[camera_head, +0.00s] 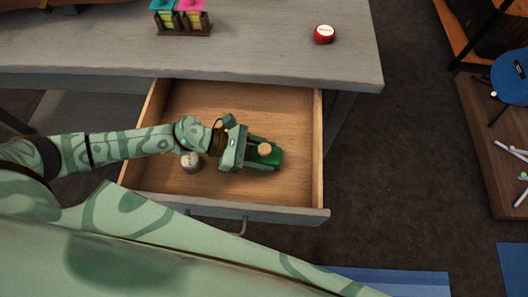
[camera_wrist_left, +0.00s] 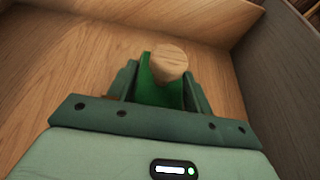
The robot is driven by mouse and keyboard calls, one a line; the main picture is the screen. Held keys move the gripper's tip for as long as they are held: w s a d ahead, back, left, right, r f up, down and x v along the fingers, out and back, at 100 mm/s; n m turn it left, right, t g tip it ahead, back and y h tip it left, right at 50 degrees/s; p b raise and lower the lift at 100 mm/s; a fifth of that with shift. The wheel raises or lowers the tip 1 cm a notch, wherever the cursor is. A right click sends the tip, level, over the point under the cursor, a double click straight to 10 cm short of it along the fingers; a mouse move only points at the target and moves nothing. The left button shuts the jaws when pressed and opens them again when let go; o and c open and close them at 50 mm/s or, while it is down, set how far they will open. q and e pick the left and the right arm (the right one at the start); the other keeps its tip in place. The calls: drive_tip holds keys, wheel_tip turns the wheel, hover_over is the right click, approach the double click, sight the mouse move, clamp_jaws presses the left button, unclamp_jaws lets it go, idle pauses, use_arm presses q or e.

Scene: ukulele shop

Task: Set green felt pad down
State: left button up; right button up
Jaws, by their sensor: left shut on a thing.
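The green felt pad (camera_head: 274,160) has a round wooden knob on top. My left gripper (camera_head: 263,157) is shut on it, inside the open drawer (camera_head: 225,97) toward its right side. In the left wrist view the green felt pad (camera_wrist_left: 158,92) sits between the two fingers of my left gripper (camera_wrist_left: 160,90), with the drawer's wooden floor beyond. I cannot tell whether the pad touches the drawer floor. My right gripper is not in view.
A whitish round object (camera_head: 191,161) lies in the drawer, partly under my left arm. The drawer floor behind my gripper is bare.

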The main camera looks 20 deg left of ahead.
use_arm(q)
drive_tip(key=o, duration=1)
drive_tip(key=shift+f, duration=0.15)
drive_tip(key=shift+r+p, duration=0.3)
drive_tip(key=shift+r, duration=0.05)
drive_tip(key=p+v, duration=0.1)
drive_tip(key=v, duration=1.1)
drive_tip(key=shift+f, duration=0.1)
